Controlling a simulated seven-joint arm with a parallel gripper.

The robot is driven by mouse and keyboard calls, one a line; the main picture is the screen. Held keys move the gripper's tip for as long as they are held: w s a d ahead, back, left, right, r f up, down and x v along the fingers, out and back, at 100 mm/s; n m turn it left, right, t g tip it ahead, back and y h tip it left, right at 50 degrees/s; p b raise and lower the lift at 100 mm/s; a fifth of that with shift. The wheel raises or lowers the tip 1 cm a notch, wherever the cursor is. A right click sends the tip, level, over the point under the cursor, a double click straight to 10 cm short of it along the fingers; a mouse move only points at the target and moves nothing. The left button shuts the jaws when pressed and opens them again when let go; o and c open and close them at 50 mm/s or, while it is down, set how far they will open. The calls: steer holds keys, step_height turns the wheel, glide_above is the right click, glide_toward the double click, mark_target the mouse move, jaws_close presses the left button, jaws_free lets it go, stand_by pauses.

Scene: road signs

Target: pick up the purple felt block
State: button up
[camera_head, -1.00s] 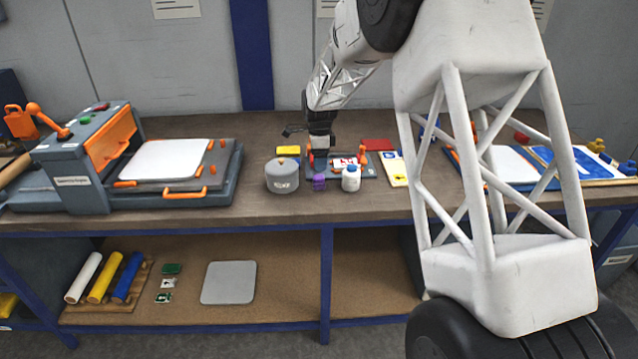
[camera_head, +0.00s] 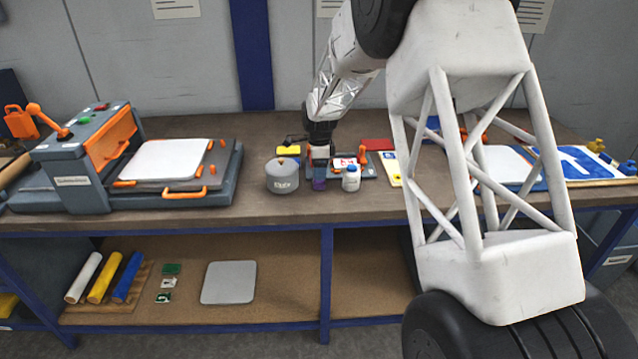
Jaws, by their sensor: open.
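The small purple felt block (camera_head: 319,184) sits on the workbench near its front edge, between a grey lidded pot and a white bottle. My gripper (camera_head: 319,170) is open and points down right over the block. Its fingers cover the upper part of the block, and only the lower purple part shows. I cannot tell whether the fingers touch the block.
The grey pot (camera_head: 283,178) stands close on the left and the white bottle (camera_head: 351,179) close on the right. A yellow piece (camera_head: 289,150) and a red piece (camera_head: 377,144) lie behind. The bench front (camera_head: 250,211) is bare.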

steer(key=shift+f, duration=2.2)
steer(key=c, duration=1)
steer(key=shift+r, duration=0.15)
steer(key=shift+r, duration=1.55)
steer(key=shift+s+r, duration=0.1)
steer(key=shift+s, duration=0.25)
steer(key=s+d+r, duration=0.1)
steer(key=s+d, duration=0.1)
steer(key=s, duration=1.3)
steer(key=shift+r, duration=0.2)
steer(key=shift+s, duration=0.1)
